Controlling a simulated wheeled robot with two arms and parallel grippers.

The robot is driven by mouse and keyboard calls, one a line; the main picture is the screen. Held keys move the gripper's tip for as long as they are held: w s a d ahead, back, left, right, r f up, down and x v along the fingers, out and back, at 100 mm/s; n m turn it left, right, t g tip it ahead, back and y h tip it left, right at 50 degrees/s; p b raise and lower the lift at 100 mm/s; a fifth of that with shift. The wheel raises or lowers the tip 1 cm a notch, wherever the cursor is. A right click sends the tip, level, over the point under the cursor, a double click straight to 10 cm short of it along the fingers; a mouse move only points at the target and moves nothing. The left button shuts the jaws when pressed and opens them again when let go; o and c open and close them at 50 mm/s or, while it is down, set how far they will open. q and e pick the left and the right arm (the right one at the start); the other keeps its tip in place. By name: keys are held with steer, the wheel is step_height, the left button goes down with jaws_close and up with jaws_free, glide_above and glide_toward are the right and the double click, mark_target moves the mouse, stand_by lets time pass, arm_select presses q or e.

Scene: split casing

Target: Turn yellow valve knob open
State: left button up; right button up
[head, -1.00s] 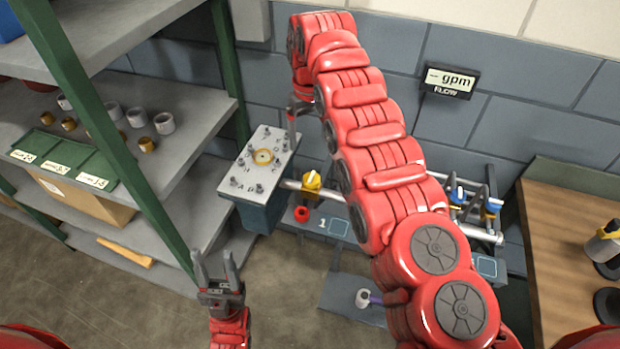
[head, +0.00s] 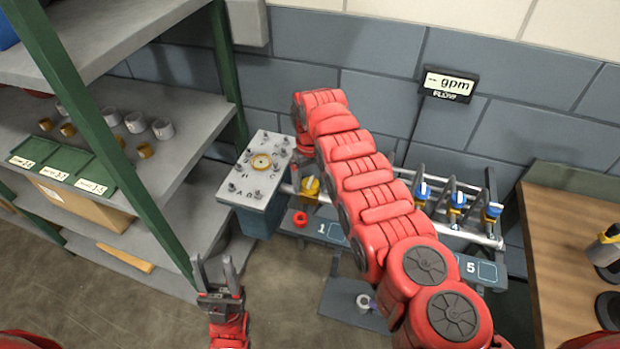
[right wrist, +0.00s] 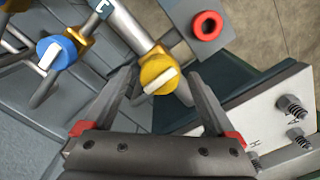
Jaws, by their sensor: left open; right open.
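The yellow valve knob (head: 310,187) sits on the pipe at the left end of the valve rack. In the right wrist view the knob (right wrist: 155,66) carries a white bar lying roughly across the pipe. My right gripper (right wrist: 162,82) is open, its two fingers pointing at the knob with one on each side in the picture. I cannot tell whether the tips reach past it. In the head view my right gripper (head: 304,150) is small and partly hidden by my arm, just above the knob. My left gripper (head: 213,262) is open and empty, low at the left.
A bolted lettered plate (head: 262,166) stands close left of the yellow knob. A red ring (head: 300,219) lies in front of it. Several blue knobs (head: 457,200) are further right on the rack. Green-posted shelves (head: 160,160) flank the left, a wooden bench (head: 570,250) the right.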

steer(key=shift+f, duration=0.25)
steer(key=shift+c, duration=0.3)
